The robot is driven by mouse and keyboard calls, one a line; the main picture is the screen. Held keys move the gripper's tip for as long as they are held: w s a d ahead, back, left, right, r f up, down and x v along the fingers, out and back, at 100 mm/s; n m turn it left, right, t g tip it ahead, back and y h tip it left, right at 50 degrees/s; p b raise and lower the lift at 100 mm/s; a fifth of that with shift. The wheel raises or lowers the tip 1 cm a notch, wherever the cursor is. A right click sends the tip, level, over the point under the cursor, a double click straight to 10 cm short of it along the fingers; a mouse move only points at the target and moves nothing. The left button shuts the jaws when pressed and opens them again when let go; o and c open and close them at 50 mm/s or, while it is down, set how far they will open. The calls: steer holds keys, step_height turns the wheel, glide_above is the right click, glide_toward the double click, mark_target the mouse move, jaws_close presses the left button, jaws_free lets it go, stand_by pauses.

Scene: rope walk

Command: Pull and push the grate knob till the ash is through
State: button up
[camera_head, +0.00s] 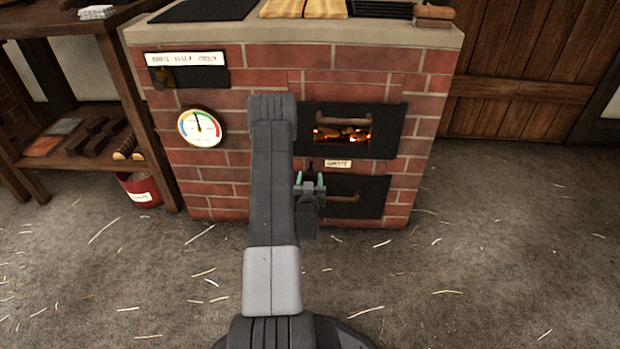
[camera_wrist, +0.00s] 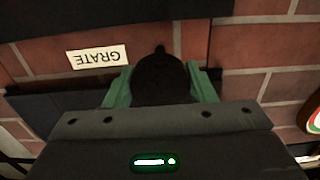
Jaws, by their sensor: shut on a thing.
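The grate knob (camera_wrist: 160,80) is a dark round knob in the wrist view, beside the white GRATE label (camera_wrist: 97,57), which appears upside down there. My gripper (camera_wrist: 160,85) has its green fingers on either side of the knob, shut on it. In the head view my gripper (camera_head: 310,180) is at the brick stove front, just below the GRATE label (camera_head: 338,163). The fire door (camera_head: 390,130) above has a window with glowing embers. The lower dark door (camera_head: 372,195) with a handle is partly hidden by my gripper. No ash can be made out.
The brick stove (camera_head: 240,165) carries a dial gauge (camera_head: 199,128) and a damper slot (camera_head: 200,78) on its left. A wooden shelf (camera_head: 85,165) and a red bucket (camera_head: 140,190) stand at left. The straw-strewn floor (camera_head: 500,260) is open at right.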

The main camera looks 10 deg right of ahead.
steer(key=v, duration=0.5)
steer(key=o, duration=1.4)
steer(key=shift+w, duration=0.1)
steer(key=p+v, duration=0.3)
steer(key=v, duration=1)
steer(key=shift+s+a, duration=0.1)
steer(key=shift+s, duration=0.3)
